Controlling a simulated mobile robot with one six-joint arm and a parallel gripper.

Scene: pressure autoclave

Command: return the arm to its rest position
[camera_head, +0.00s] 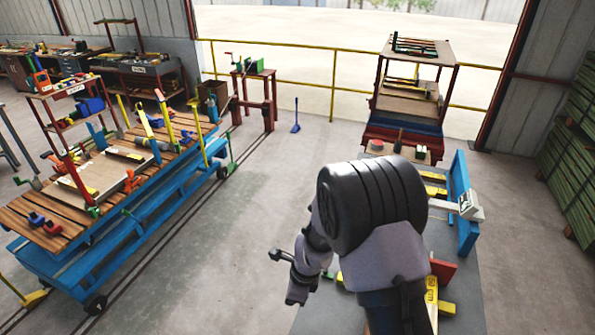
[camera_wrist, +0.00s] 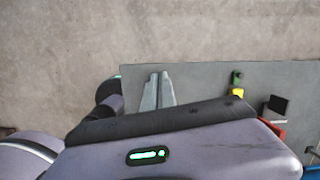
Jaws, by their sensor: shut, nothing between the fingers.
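My arm (camera_head: 375,215) is folded in the lower middle of the head view, in front of a grey work table (camera_head: 465,300). Its bulky dark joint hides part of that table. My gripper shows in the wrist view (camera_wrist: 157,76), with its two grey fingers close together, shut and empty. The fingers appear over the left edge of the grey table top, with bare floor beyond. One of my pale arm links fills the bottom of the wrist view. In the head view I cannot make out the fingers clearly.
A blue upright frame (camera_head: 462,200), a white device (camera_head: 470,206) and yellow blocks (camera_head: 446,308) are on the table beside my arm. A blue slatted cart (camera_head: 140,215) full of tools stands at left. A red-framed stand (camera_head: 408,85) is behind. The floor (camera_head: 215,270) between is clear.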

